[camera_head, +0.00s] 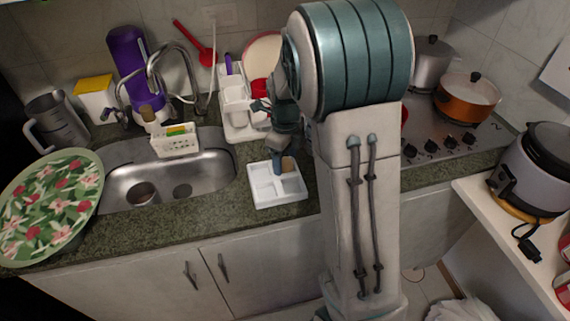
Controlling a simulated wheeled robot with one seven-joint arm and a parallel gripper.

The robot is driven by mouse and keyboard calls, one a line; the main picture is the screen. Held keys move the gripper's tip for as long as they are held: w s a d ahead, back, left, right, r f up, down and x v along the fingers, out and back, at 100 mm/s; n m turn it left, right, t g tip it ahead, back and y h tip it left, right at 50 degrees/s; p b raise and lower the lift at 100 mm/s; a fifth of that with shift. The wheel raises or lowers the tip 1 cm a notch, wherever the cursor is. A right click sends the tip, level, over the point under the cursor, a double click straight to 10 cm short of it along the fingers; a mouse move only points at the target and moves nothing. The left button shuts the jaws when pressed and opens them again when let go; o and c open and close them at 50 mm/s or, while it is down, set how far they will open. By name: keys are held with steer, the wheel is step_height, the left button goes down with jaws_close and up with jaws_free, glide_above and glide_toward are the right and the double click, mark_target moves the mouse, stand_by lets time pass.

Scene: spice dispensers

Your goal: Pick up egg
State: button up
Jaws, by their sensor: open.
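A small brown egg (288,164) sits in the back right part of a divided white tray (263,201) on the green-grey counter. My gripper (281,165) points down over the tray, with its fingertips right at the egg. The gripper is open. I cannot tell whether the fingers touch the egg or stand on both sides of it. Part of the egg is hidden behind the gripper, and my arm covers the counter to the right.
A steel sink (205,175) lies left of the tray, with a floral plate (50,200) beyond it. A white dish rack (240,125) stands behind the tray. An orange pot (467,98) is on the stove at right, and a rice cooker (530,172) on a side shelf.

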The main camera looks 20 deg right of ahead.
steer(key=c, duration=1.1)
steer(key=shift+r, duration=0.25)
step_height(320, 180, up, 10)
steer(key=w+d+r+p, duration=0.1)
steer(key=d+r+p, duration=0.35)
steer(key=d, duration=0.35)
steer(key=w+d+r+p, duration=0.2)
steer(key=d+r+p, duration=0.2)
steer(key=d+p, duration=0.25)
steer(key=shift+w+d+r+p, duration=0.1)
steer(key=shift+w+d+p, duration=0.35)
steer(key=shift+d, duration=2.05)
steer(key=shift+w+d+p, duration=0.3)
steer(key=shift+d+p, duration=0.3)
steer(key=shift+d, duration=1.85)
steer(key=shift+w+d+r+p, duration=0.1)
steer(key=shift+w+d+p, duration=0.35)
steer(key=shift+d, duration=2.05)
steer(key=shift+f, duration=0.1)
